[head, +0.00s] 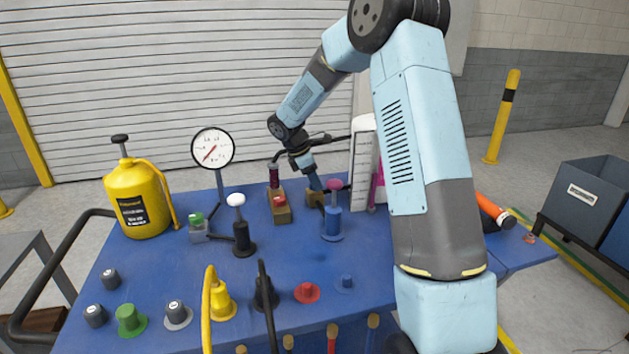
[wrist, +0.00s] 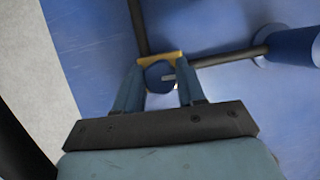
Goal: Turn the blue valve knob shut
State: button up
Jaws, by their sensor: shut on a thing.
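The blue valve knob (wrist: 156,73) is round with a pale pointer mark, and shows in the wrist view between my fingertips. It sits on a brass-yellow valve body (wrist: 175,54) with dark pipes running out of it. My gripper (wrist: 159,88) is shut on the knob, one finger on each side. In the head view my gripper (head: 314,182) reaches down to the brass valve body (head: 315,199) near the back of the blue table. The knob itself is hidden there by the gripper.
A blue post with a magenta handwheel (head: 334,186) stands close in front of the valve. A brass block with a red button (head: 281,213) is to the left. A white upright panel (head: 362,160) stands to the right. A gauge (head: 212,148) and yellow canister (head: 138,200) are further left.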

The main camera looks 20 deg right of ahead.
jog(key=m+g, duration=0.1)
jog(key=m, duration=0.3)
jog(key=shift+w, duration=0.15)
jog(key=m+g, duration=0.1)
jog(key=m, duration=0.1)
jog(key=m+y, duration=0.1)
jog(key=m, duration=0.1)
jog(key=shift+r+m+g, duration=0.1)
jog(key=shift+m+g, duration=0.2)
jog(key=shift+g, duration=0.1)
jog(key=m, duration=0.2)
jog(key=m+g+y, duration=0.1)
jog(key=m, duration=0.1)
jog(key=shift+d+m+y, duration=0.1)
jog(key=shift+m+y, duration=1.1)
jog(key=shift+m, duration=1.3)
jog(key=o, duration=1.1)
jog(key=shift+c, duration=0.2)
